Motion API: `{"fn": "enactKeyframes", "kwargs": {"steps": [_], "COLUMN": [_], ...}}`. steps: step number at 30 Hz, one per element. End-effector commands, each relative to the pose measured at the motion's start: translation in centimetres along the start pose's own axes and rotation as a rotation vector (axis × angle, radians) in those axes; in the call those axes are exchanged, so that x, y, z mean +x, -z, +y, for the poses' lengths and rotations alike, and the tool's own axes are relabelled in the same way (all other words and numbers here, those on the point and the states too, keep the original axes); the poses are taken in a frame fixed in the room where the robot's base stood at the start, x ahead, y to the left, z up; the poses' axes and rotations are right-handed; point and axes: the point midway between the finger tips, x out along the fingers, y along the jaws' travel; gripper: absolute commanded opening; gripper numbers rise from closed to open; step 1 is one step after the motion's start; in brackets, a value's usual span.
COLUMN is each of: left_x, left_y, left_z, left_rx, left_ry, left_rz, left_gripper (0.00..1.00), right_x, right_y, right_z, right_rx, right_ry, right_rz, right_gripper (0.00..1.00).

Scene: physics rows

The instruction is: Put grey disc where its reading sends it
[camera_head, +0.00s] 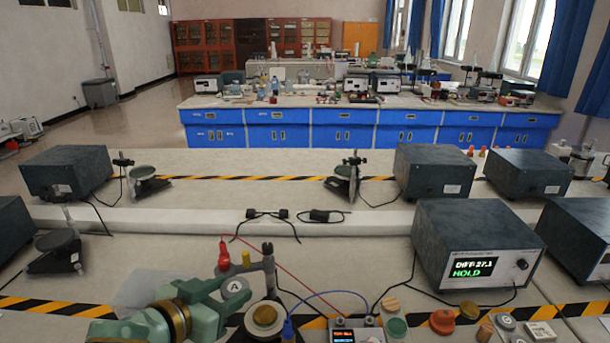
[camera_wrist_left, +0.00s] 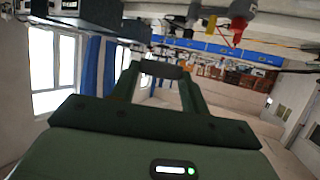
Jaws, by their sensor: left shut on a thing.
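My left gripper (camera_head: 229,291) comes in from the lower left and is shut on the grey disc (camera_head: 235,286), whose face shows a letter A. In the left wrist view the disc shows edge-on as a dark bar (camera_wrist_left: 160,70) between the fingertips. The disc is held up near a stand with a red probe (camera_head: 224,261). A meter (camera_head: 470,235) at the right has a lit screen that appears to read "DIFF 27.1" with green "HOLD" below. My right gripper is not in view.
A small display box (camera_head: 345,335) stands at the front edge. Cables cross the middle. Other dark meters (camera_head: 67,172) stand farther back.

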Motion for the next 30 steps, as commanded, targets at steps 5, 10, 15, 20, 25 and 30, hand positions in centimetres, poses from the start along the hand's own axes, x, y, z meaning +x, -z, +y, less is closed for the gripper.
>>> {"fn": "enactKeyframes", "kwargs": {"steps": [5, 10, 15, 20, 25, 30], "left_x": [-2.7, -5.6, -5.9, -5.9, -5.9, -4.5], "left_y": [3.0, 1.4, -0.8, -1.3, 0.3, 3.0], "left_z": [-1.8, -4.4, -4.3, -4.1, -4.7, -4.0], "left_rx": [-0.113, -0.187, -0.191, -0.189, -0.186, -0.131], "left_ry": [0.219, 0.418, 0.465, 0.464, 0.460, 0.357], "left_rz": [0.002, -0.008, -0.007, -0.003, 0.003, 0.000], "left_gripper": [0.23, 0.23, 0.23, 0.23, 0.23, 0.23], "right_x": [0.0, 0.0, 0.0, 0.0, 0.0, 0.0], "right_y": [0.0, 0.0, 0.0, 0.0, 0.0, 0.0], "right_z": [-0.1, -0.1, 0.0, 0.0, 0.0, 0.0], "right_rx": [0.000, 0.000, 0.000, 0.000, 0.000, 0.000], "right_ry": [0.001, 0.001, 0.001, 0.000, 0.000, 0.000], "right_rz": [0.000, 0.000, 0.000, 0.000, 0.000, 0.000], "right_gripper": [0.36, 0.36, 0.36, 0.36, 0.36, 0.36]}}
